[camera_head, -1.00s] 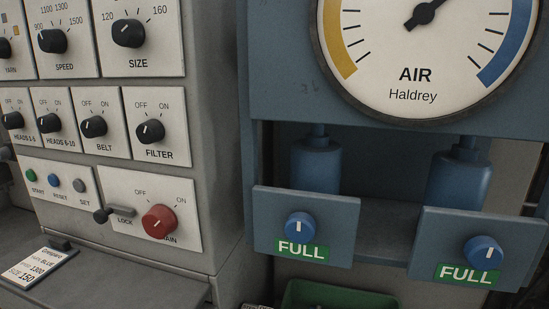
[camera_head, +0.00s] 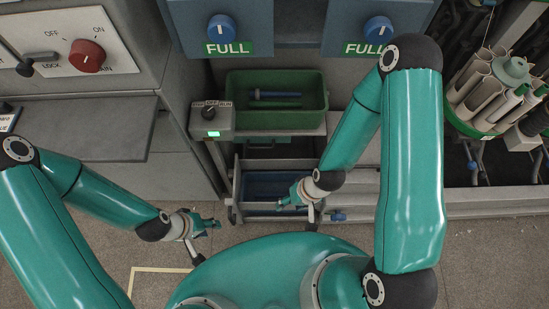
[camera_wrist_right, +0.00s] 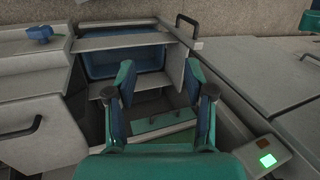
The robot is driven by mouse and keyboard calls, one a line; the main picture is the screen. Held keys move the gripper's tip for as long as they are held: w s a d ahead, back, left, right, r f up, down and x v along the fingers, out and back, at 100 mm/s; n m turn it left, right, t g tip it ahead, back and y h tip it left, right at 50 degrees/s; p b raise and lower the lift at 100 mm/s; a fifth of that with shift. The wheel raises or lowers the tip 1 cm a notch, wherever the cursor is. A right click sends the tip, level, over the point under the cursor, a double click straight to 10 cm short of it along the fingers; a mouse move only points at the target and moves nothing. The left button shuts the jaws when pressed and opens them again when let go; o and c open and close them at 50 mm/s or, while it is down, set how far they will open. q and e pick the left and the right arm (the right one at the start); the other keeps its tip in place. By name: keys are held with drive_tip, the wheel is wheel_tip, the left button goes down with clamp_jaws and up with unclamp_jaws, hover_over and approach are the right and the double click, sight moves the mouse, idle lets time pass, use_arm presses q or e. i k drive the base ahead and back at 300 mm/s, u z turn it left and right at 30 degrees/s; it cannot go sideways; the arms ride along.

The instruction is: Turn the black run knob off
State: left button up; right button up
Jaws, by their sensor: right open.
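The black run knob (camera_head: 209,113) sits on a small grey box (camera_head: 222,124) marked OFF and RUN, left of the green bin, in the head view. A green lamp (camera_head: 213,134) glows below the knob; the knob's exact pointing is too small to tell. A box with a lit green lamp (camera_wrist_right: 267,160) also shows at the lower right in the right wrist view. My right gripper (camera_head: 288,202) is open and empty, apart from the box, below and to its right; its spread fingers show in the wrist view (camera_wrist_right: 160,78). My left gripper (camera_head: 212,224) is below the box, its jaw opening unclear.
A green bin (camera_head: 275,120) holding a blue item stands right of the box. A trolley with a blue tray (camera_head: 268,185) is beneath. A grey shelf (camera_head: 85,118) juts out at left. A panel with a red knob (camera_head: 87,56) is above it. A cone rack (camera_head: 490,95) stands right.

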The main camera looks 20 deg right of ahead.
sight(208, 112)
drive_tip(key=z, duration=0.5)
drive_tip(key=k, duration=1.55)
drive_tip(key=u, duration=0.5)
